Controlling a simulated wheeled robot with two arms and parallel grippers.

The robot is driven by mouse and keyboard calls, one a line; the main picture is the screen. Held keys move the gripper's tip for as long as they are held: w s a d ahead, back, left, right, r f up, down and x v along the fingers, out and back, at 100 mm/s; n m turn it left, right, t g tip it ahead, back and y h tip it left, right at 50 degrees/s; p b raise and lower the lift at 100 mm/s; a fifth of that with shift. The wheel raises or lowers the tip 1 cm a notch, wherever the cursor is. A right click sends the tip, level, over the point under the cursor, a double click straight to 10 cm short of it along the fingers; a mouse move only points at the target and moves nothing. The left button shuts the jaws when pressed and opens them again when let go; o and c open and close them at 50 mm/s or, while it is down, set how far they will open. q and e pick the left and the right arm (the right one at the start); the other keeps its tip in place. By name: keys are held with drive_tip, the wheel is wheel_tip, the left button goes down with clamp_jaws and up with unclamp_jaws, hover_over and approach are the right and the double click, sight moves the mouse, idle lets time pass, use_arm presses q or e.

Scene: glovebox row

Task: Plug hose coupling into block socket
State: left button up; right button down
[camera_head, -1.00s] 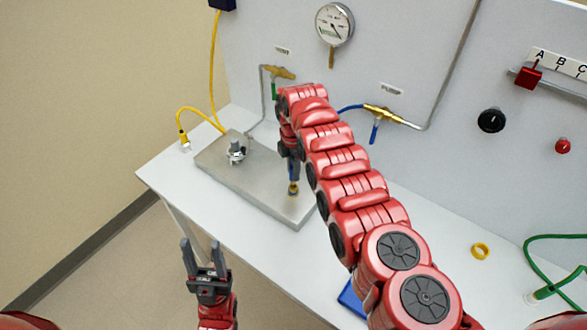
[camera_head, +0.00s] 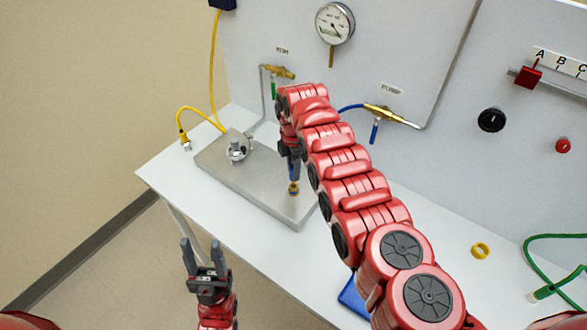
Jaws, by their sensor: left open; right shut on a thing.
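My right gripper (camera_head: 292,164) points down over the metal block (camera_head: 233,185) and is shut on the hose coupling (camera_head: 293,188), a small brass-coloured end with a blue part above it. The coupling is upright over the block's right part, near its front right end. I cannot tell whether it touches the block or sits in a socket; the socket itself is not visible. A silver fitting (camera_head: 238,150) stands on the block's left part. My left gripper (camera_head: 197,247) is open and empty in front of the table, low at the left.
The white table (camera_head: 420,240) holds a yellow ring (camera_head: 480,251), a blue object (camera_head: 353,299) and a green hose (camera_head: 555,286). A yellow cable (camera_head: 213,80) ends at the table's left. The back panel carries a gauge (camera_head: 335,23), a vent valve (camera_head: 281,72) and a pump valve (camera_head: 382,113).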

idle(0.8)
drive_tip(key=shift+f+b, duration=1.65)
drive_tip(key=shift+b, duration=0.35)
drive_tip(key=c, duration=0.5)
unclamp_jaws()
drive_tip(key=shift+c, duration=0.2)
drive_tip(key=shift+r, duration=0.1)
wheel_tip(320, 180, up, 9)
drive_tip(key=b, duration=0.2)
drive_tip(key=shift+a+b, duration=0.1)
drive_tip(key=shift+b, duration=0.2)
wheel_tip(320, 180, up, 3)
drive_tip(key=shift+r+p, duration=0.1)
drive_tip(key=shift+p, duration=0.3)
wheel_tip(320, 180, up, 5)
drive_tip(key=p, duration=0.5)
